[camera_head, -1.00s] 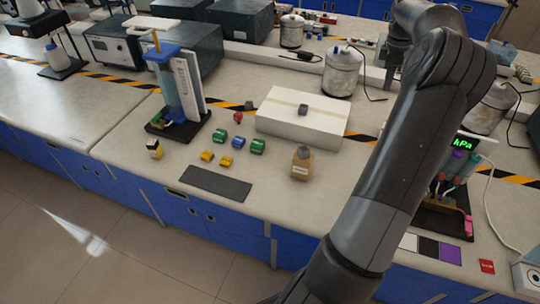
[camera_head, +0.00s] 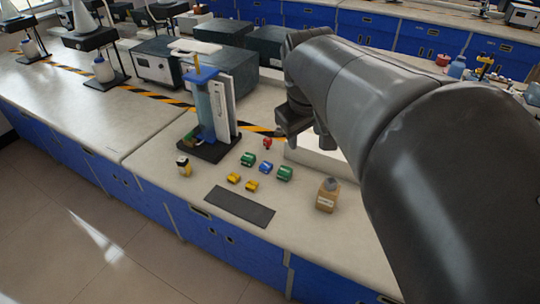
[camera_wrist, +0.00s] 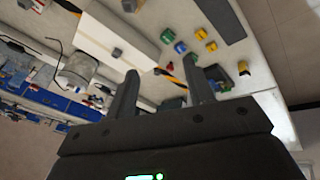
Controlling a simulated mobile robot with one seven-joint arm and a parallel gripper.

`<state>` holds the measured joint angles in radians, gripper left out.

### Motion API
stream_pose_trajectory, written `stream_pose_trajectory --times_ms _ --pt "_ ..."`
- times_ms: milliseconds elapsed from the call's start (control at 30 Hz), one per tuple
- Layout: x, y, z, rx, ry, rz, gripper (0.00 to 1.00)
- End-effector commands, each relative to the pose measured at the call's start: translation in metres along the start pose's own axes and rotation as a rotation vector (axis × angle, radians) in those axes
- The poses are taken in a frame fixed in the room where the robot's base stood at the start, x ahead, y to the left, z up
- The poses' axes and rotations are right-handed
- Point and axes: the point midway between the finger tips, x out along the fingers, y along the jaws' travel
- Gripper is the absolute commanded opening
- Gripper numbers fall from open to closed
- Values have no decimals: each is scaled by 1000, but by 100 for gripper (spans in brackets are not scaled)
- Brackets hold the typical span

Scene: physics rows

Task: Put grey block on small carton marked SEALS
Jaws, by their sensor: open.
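A grey block (camera_wrist: 117,53) rests on top of the long white box (camera_wrist: 100,35) in the wrist view; in the head view my arm hides it. A small tan carton (camera_head: 326,203) stands upright near the bench's front edge, with a pale label too small to read. A grey piece (camera_head: 330,184) sits on its top. My gripper (camera_head: 303,138) is over the white box's left part in the head view, apart from the carton. In the wrist view my gripper (camera_wrist: 162,88) has its fingers spread, with nothing between them.
Several green, blue and yellow blocks (camera_head: 264,168) and a red piece (camera_head: 267,143) lie left of the carton. A dark mat (camera_head: 240,207) lies in front. A tall blue stand (camera_head: 205,110) rises left of my gripper. Bare bench shows between mat and carton.

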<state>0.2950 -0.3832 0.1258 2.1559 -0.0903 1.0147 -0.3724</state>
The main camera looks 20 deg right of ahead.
Motion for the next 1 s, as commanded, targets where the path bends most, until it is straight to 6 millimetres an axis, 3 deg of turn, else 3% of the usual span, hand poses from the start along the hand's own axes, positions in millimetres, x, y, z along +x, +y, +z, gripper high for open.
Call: stream_pose_trajectory --times_ms 33,200,400,1000 --pt "-5 -18 13 28 32 -11 48" --pt "-7 -63 54 153 118 -70 48" --pt "-2 -92 85 253 175 -138 48" --pt "1 -99 92 281 185 -158 48"
